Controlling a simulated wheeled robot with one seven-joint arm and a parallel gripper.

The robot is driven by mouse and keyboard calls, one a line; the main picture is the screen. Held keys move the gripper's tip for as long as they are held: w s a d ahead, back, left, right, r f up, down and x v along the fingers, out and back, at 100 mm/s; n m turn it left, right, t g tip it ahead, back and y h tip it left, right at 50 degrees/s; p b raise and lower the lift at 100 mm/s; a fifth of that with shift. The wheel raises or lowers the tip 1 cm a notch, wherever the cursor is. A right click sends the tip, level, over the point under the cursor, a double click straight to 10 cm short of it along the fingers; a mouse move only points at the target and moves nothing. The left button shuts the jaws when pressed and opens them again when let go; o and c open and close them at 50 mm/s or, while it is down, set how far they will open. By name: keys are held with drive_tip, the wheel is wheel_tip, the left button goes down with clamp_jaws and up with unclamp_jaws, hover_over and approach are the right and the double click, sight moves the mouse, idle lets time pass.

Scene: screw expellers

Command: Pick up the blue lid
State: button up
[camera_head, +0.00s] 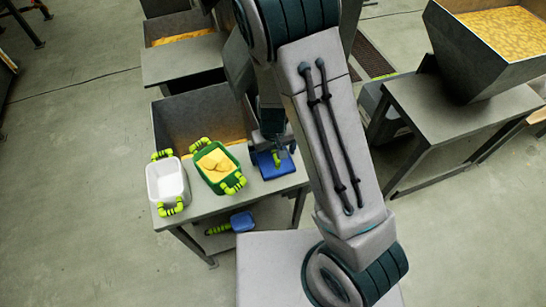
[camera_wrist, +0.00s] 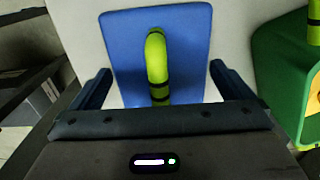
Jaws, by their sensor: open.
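The blue lid (camera_head: 265,164) lies flat on the grey table at the right of the green container. It has a lime-green arched handle with dark bands. In the wrist view the blue lid (camera_wrist: 190,40) fills the upper middle, and its handle (camera_wrist: 157,65) stands up between my fingers. My gripper (camera_wrist: 158,85) is open, with one finger on each side of the handle and clear of it. In the head view my gripper (camera_head: 277,146) is over the lid and partly hides it.
A green container (camera_head: 212,183) with yellowish contents stands left of the lid, with a white container (camera_head: 167,183) further left. A grey bin (camera_head: 198,115) stands behind them. A blue object with a green handle (camera_head: 241,221) sits below the tabletop (camera_head: 200,207). A machine stands at the right.

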drive_tip(key=shift+f, duration=0.7)
drive_tip(key=c, duration=0.7)
drive_tip(key=shift+r, duration=0.1)
